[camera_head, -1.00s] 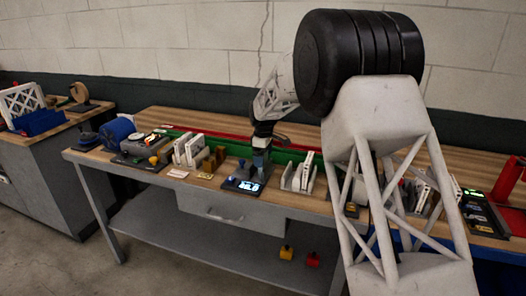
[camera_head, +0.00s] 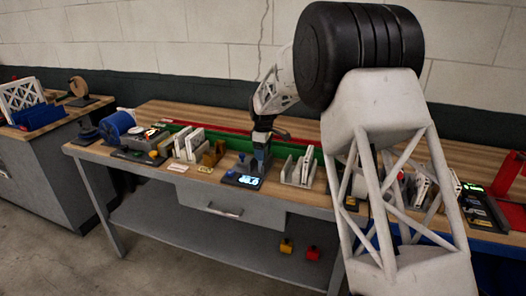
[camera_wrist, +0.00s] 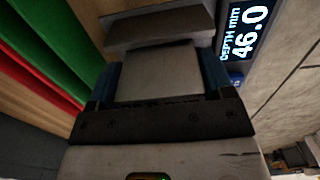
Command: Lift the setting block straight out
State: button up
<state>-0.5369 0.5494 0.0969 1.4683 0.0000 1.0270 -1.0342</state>
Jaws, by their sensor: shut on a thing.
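My gripper (camera_head: 261,156) is at the depth gauge (camera_head: 243,180) on the bench, with its fingers pointing down. In the wrist view my gripper (camera_wrist: 158,78) has its blue fingertips on both sides of a plain grey block, the setting block (camera_wrist: 160,74), and is shut on it. The gauge's lit display (camera_wrist: 243,32) reads "DEPTH mm 46.0" beside the fingers. A grey-brown piece (camera_wrist: 160,28) lies just beyond the block. The block's lower end is hidden, so I cannot tell whether it is still seated.
White filters stand in a grey rack (camera_head: 299,168) right of the gauge and in another holder (camera_head: 189,145) to its left. Brown blocks (camera_head: 213,153) stand close on the left. A green strip (camera_head: 302,150) and a red strip run behind. My arm hides part of the bench's right side.

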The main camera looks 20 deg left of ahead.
jog(key=shift+a+r, duration=0.15)
jog(key=shift+a, duration=0.4)
dwell(1.3)
jog(key=o, duration=1.3)
notch_tip(320, 180, up, 8)
dwell(0.3)
